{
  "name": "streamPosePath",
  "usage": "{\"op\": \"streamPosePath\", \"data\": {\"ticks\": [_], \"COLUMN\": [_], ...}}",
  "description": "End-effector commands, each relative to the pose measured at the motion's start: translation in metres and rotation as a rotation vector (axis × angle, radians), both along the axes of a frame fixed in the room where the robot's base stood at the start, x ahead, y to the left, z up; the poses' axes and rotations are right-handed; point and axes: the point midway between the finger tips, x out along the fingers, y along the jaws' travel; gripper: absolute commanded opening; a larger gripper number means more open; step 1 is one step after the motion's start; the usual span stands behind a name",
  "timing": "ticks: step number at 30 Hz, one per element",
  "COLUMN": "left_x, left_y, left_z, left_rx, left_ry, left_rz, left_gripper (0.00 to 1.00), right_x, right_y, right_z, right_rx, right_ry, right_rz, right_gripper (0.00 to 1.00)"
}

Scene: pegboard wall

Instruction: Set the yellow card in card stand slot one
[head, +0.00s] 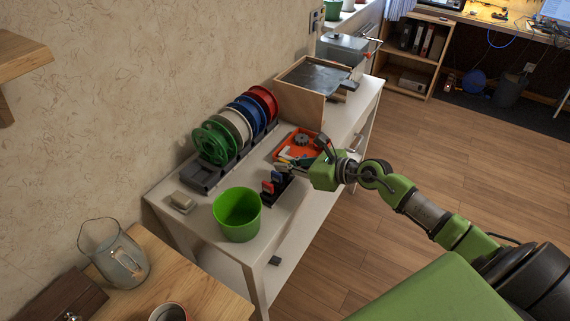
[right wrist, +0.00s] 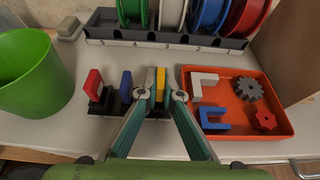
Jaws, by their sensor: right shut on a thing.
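The yellow card (right wrist: 160,84) stands upright between the fingertips of my right gripper (right wrist: 163,95) in the right wrist view. The gripper is shut on it. The dark card stand (right wrist: 104,104) is below, with a red card (right wrist: 93,84) at its left end and a blue card (right wrist: 126,86) in the middle. The yellow card is over the stand's right end; the fingers hide its lower edge, so I cannot tell whether it sits in a slot. In the head view the right gripper (head: 300,166) is just right of the stand. My left gripper is out of view.
An orange tray (right wrist: 284,128) with loose parts lies right of the stand. A green bin (head: 237,215) stands to its left. A spool rack (right wrist: 160,41) with several coloured spools is behind, along the wall.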

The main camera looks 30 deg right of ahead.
Motion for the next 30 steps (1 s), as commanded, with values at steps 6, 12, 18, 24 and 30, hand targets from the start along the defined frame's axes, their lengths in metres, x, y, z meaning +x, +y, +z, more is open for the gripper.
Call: {"op": "streamPosePath", "data": {"ticks": [6, 12, 18, 24, 30], "left_x": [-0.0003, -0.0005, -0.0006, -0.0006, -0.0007], "left_y": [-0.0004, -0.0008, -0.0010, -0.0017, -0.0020], "left_z": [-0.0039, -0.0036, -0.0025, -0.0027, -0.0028], "left_rx": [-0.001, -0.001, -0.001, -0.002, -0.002], "left_ry": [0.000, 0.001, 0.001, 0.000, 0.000], "left_rz": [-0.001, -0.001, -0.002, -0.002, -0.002], "left_gripper": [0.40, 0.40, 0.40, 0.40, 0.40], "right_x": [0.0001, 0.0000, -0.0009, -0.0009, -0.0008], "right_y": [0.0000, 0.0000, -0.0006, -0.0006, -0.0006], "right_z": [-0.0061, -0.0057, -0.0066, -0.0067, -0.0066], "right_rx": [-0.001, -0.001, -0.001, 0.000, 0.000], "right_ry": [0.000, 0.000, 0.000, 0.000, 0.000], "right_rz": [0.000, 0.000, 0.000, 0.000, 0.000], "right_gripper": [0.00, 0.00, 0.00, 0.19, 0.25]}}
